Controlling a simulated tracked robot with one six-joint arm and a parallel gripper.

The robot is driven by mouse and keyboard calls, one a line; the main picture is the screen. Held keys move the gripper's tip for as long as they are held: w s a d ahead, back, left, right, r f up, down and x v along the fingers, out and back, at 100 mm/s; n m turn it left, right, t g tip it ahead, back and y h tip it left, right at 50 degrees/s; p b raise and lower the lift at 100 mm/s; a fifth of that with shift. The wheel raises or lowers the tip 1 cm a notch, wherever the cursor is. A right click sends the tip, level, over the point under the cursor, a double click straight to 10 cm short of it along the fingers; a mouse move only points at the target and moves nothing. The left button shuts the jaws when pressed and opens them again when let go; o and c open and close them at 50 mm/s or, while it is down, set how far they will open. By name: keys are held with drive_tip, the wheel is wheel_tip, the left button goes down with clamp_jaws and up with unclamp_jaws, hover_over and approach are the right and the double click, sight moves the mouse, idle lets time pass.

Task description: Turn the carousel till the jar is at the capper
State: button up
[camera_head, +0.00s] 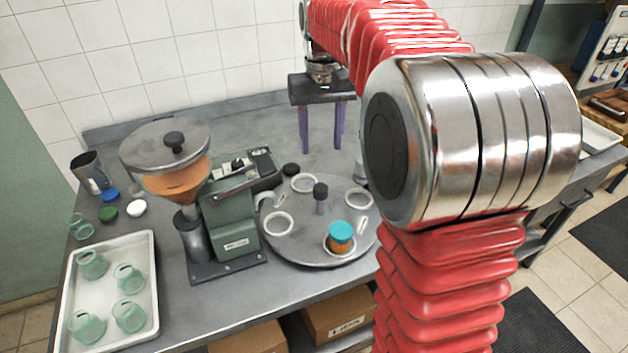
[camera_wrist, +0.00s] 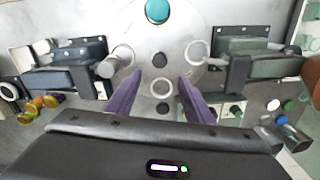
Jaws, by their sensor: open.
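The grey round carousel (camera_head: 290,250) has a dark post (camera_head: 320,196) at its centre and several white ring seats. An orange-filled jar (camera_head: 341,246) with a teal lid (camera_head: 341,230) sits in the seat on the front side. In the wrist view the lid (camera_wrist: 157,11) is at the top edge. A blue machine (camera_wrist: 88,72), perhaps the capper, stands left of the carousel in the wrist view; my arm hides it in the head view. My gripper (camera_head: 321,148) is open and empty, purple fingers down, behind the carousel. In the wrist view my gripper (camera_wrist: 160,82) frames an empty ring seat (camera_wrist: 162,88).
A green machine (camera_head: 234,225) with a hopper (camera_head: 165,148) stands left of the carousel. A dark knob (camera_head: 291,169) is at the carousel's far edge. A tray (camera_head: 140,250) of green jars lies at left, near loose lids (camera_head: 136,208). The table behind is partly clear.

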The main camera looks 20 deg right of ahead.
sight(320, 187)
drive_tip(key=shift+w, duration=0.1)
idle(0.3)
wheel_tip(320, 187, down, 14)
drive_tip(key=shift+r, duration=0.1)
idle(0.6)
drive_tip(key=shift+c, duration=0.5)
clamp_jaws()
drive_tip(key=shift+a, duration=0.2)
drive_tip(key=shift+d, duration=0.2)
